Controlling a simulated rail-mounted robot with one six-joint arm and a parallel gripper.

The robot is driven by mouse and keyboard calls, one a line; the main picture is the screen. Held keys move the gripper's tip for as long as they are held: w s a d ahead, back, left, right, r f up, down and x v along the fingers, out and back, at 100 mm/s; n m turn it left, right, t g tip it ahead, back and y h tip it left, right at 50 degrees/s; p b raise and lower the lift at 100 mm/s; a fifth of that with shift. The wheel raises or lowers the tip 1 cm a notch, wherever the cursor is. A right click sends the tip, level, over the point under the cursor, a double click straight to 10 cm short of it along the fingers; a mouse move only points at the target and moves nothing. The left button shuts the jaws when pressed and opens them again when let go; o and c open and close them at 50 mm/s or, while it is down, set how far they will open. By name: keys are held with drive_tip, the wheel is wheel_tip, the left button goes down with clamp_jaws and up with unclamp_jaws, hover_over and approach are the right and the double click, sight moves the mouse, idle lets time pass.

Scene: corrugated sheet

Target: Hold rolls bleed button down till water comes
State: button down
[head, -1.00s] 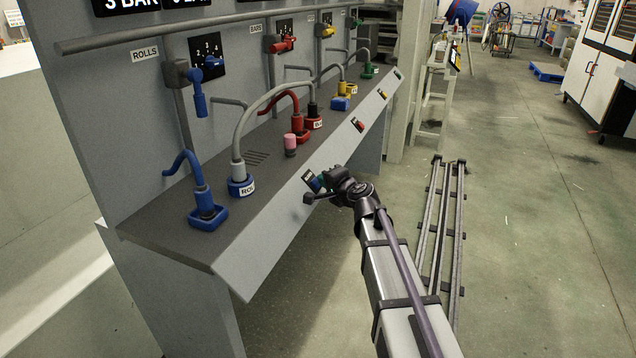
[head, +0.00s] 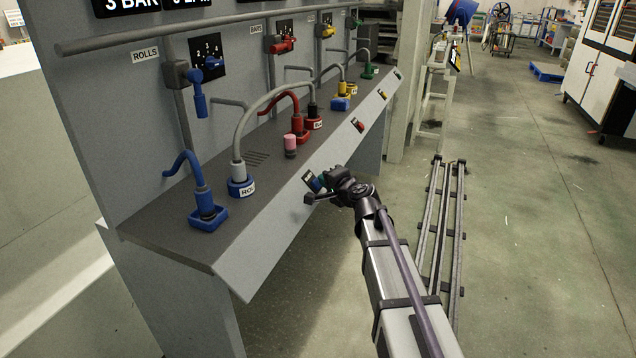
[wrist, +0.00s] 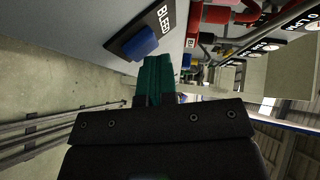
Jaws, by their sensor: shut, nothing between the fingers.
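The rolls bleed button is a blue button (wrist: 140,42) on a dark plate lettered "BLEED" (wrist: 162,20) in the wrist view. In the head view the blue button (head: 316,185) sits on the sloping front face of the panel, left of my gripper. My gripper (wrist: 158,62) is shut and empty, its green fingers together. Its tips lie close beside the button, to its right in the wrist view. I cannot tell whether they touch the button. No water shows.
Blue (head: 207,214), red and yellow hose fittings stand on the dark ledge. A pink-topped cylinder (head: 290,145) stands behind the bleed button. More bleed plates, with a red button (head: 358,125) and a yellow one (head: 382,95), line the front face. Floor rails (head: 440,225) lie at right.

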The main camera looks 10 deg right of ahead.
drive_tip(key=shift+s+d+r+p, duration=0.25)
drive_tip(key=shift+d+r+p, duration=0.1)
drive_tip(key=shift+d+r, duration=0.15)
drive_tip(key=shift+r, duration=0.1)
drive_tip(key=d+r+p, duration=0.1)
drive_tip(key=s+d+r+p, duration=0.1)
drive_tip(key=d+r+p, duration=0.1)
drive_tip(key=shift+s+r, duration=0.2)
drive_tip(key=shift+s, duration=0.2)
drive_tip(key=s+a+f+n+g, duration=0.4)
drive_tip(key=s+f+n+g, duration=0.5)
drive_tip(key=s, duration=0.5)
drive_tip(key=s+d+f+n+g+h, duration=0.1)
drive_tip(key=s+d+f+g+h, duration=0.15)
drive_tip(key=s, duration=0.55)
drive_tip(key=s+d+f+n+g+h, duration=0.1)
drive_tip(key=s+f+g+h, duration=0.15)
drive_tip(key=s, duration=0.55)
wheel_tip(320, 180, up, 19)
drive_tip(key=a+h+p, duration=0.1)
drive_tip(key=p, duration=1.8)
drive_tip(key=shift+w+a+n+g, duration=0.15)
drive_tip(key=shift+w+n+g, duration=0.05)
drive_tip(key=shift+n+g, duration=0.1)
